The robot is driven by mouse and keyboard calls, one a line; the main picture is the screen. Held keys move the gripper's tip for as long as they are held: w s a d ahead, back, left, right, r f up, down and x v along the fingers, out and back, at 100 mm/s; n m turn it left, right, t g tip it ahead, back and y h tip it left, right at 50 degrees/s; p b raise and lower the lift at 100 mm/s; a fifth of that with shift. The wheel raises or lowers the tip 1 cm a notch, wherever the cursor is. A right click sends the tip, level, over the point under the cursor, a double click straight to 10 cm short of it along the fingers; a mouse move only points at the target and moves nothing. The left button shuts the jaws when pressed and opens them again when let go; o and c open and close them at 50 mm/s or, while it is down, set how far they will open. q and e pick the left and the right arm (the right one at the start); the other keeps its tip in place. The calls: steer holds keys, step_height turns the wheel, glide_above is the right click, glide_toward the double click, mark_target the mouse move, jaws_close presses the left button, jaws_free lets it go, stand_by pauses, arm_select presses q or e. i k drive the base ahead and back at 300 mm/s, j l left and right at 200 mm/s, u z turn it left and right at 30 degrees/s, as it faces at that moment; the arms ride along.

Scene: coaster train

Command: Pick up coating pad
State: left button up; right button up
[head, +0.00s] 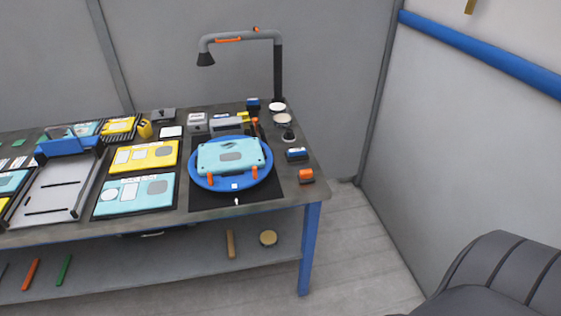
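No object carries a readable label as the coating pad, so I cannot tell for sure which it is. A small block with an orange top and dark base (306,175) sits at the table's right edge. A similar small block in blue and dark (297,154) sits just behind it. A blue round turntable (200,180) stands to their left and bears a light teal panel (230,156), held by orange clips. Neither of my grippers is in view.
The workbench (287,197) has a lamp (278,70) at its back right. Small dishes (282,119), grey boxes (226,125), yellow panels (143,157) and a grey tray (55,190) crowd the top. Floor right of the bench is clear up to a dark ribbed object (500,275).

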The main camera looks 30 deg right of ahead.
mark_target(305, 176)
steer(key=l+z, duration=0.1)
steer(key=z, duration=0.3)
steer(key=i+z, duration=0.1)
steer(key=z, duration=0.25)
steer(key=l+z, duration=0.1)
steer(key=z, duration=0.3)
